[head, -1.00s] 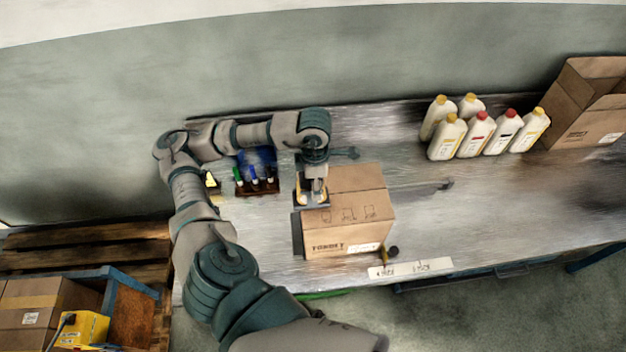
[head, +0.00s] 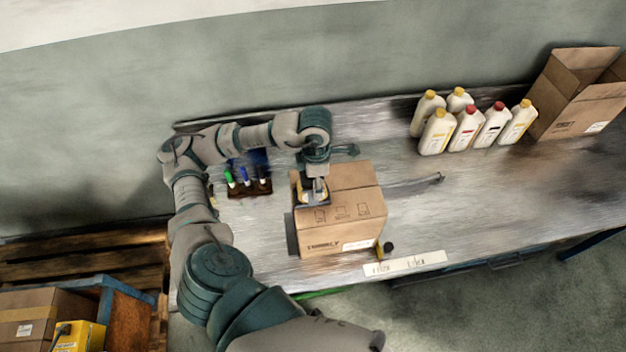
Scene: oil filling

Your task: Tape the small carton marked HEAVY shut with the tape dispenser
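The small carton (head: 345,228) stands on the metal bench. Its top flaps look folded down, with a seam across the top. Its front has dark print, too blurred to read, and a white label. My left gripper (head: 315,192) points down at the left end of the carton's top. It appears closed around a dark frame with a tan ring, which looks like the tape dispenser (head: 302,196); the fingers partly hide it. I cannot tell whether the dispenser touches the carton. My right gripper is not in view.
Several white bottles (head: 467,130) and an open large carton (head: 578,100) stand at the right rear. A marker rack (head: 250,187) is behind my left arm. A labelled strip (head: 405,263) and a small dark-and-yellow item (head: 386,248) lie at the front edge. The bench's right part is clear.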

